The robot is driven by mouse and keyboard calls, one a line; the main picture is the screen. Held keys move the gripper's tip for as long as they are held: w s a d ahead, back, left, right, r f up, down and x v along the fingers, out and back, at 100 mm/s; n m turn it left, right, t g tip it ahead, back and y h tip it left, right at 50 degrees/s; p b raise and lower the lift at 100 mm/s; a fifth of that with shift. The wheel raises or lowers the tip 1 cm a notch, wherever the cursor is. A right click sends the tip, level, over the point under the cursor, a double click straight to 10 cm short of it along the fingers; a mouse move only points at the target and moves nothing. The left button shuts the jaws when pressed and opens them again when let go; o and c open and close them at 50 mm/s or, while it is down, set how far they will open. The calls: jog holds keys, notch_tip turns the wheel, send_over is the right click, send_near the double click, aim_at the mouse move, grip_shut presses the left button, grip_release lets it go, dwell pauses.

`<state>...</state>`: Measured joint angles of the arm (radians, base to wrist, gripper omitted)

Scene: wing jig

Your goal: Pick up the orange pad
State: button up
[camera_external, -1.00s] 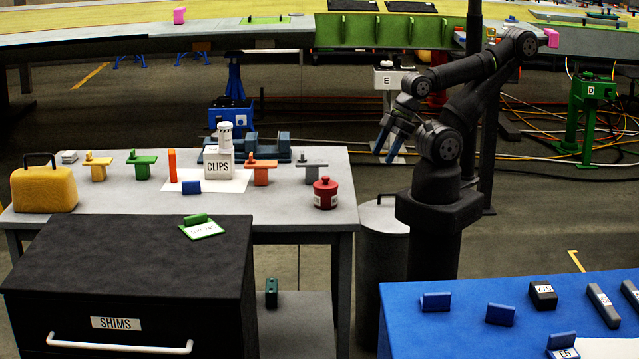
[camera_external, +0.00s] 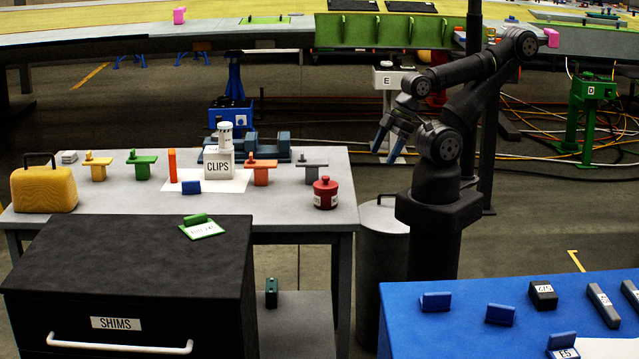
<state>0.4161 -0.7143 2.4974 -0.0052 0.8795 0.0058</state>
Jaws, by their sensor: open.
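An orange T-shaped piece (camera_external: 261,171) with a flat top stands on the grey table, just right of the white CLIPS box. A plain orange upright block (camera_external: 172,165) stands left of that box. I cannot tell for sure which of the two is the orange pad. My gripper (camera_external: 384,148), with blue fingers, is open and empty. It hangs pointing down, in the air to the right of the grey table, apart from both orange pieces.
The white CLIPS box (camera_external: 218,165) stands between the orange pieces. Yellow (camera_external: 98,170), green (camera_external: 141,165) and grey (camera_external: 312,170) T-shaped pieces stand in the same row. A red pot (camera_external: 325,193) stands at the grey table's (camera_external: 275,210) right front. A grey bin (camera_external: 382,250) stands beside the table.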

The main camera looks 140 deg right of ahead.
jog(key=w+d+r+m+h, duration=0.1)
jog(key=w+d+r, duration=0.9)
jog(key=w+d, duration=0.1)
jog(key=w+d+r+m+h, duration=0.1)
jog(key=w+d, duration=0.4)
jog(key=d, duration=0.4)
jog(key=w+d+r, duration=0.2)
jog(key=w+d, duration=0.3)
jog(key=d, duration=0.4)
jog(key=m+g+h, duration=0.1)
jog(key=m+g, duration=0.1)
jog(key=m, duration=0.1)
send_over(170, 159)
jog(key=s+a, duration=0.6)
notch_tip(170, 159, down, 12)
jog(key=f, duration=0.1)
jog(key=shift+d+r+x, duration=0.1)
jog(key=shift+d+x, duration=0.15)
jog(key=shift+x, duration=2.6)
jog(key=shift+d+r+x, duration=0.15)
jog(key=shift+d+x, duration=0.1)
jog(key=shift+x, duration=2.6)
jog(key=shift+d+r+x, duration=0.1)
jog(key=shift+d+x, duration=0.15)
jog(key=shift+x, duration=2.6)
jog(key=shift+c, duration=0.5)
jog(key=c, duration=0.9)
